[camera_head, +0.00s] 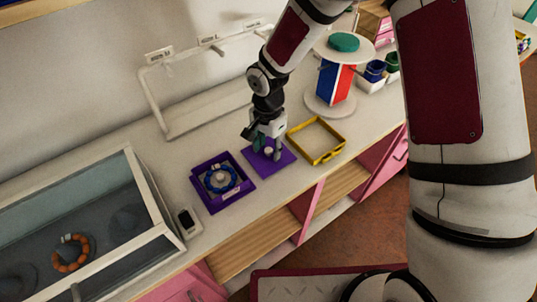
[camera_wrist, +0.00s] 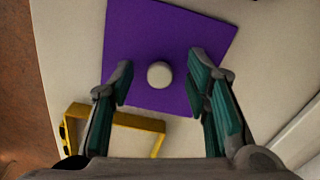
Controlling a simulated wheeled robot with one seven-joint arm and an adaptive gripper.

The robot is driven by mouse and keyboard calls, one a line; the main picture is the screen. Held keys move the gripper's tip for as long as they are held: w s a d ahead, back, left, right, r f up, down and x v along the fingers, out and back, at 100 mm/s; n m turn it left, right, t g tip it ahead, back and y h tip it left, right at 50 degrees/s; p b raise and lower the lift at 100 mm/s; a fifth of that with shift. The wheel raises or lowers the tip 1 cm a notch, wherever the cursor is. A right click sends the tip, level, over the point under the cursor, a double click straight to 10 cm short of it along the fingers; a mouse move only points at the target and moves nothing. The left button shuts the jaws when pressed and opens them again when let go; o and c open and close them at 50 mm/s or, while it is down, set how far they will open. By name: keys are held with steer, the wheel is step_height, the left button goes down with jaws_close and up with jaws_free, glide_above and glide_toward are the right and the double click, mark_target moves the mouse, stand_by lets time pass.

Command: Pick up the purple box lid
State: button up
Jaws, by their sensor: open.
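The purple box lid (camera_head: 281,160) lies flat on the counter between the purple box and a yellow frame. In the wrist view the lid (camera_wrist: 190,32) is a flat purple square with a round whitish knob (camera_wrist: 159,74) in its middle. My gripper (camera_head: 262,146) is over the lid. In the wrist view my gripper (camera_wrist: 158,88) has its teal-padded fingers wide apart, one on each side of the knob, with gaps to it. The open purple box (camera_head: 205,201) stands left of the lid and holds a blue bead bracelet (camera_head: 221,177).
A yellow open frame (camera_head: 327,158) lies right of the lid and also shows in the wrist view (camera_wrist: 139,122). A glass display case (camera_head: 150,195) and a small dark device (camera_head: 189,222) are to the left. A white rack (camera_head: 165,130) stands behind, and a round stand (camera_head: 330,108) behind right.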

steer(key=shift+f, duration=0.15)
jaws_close()
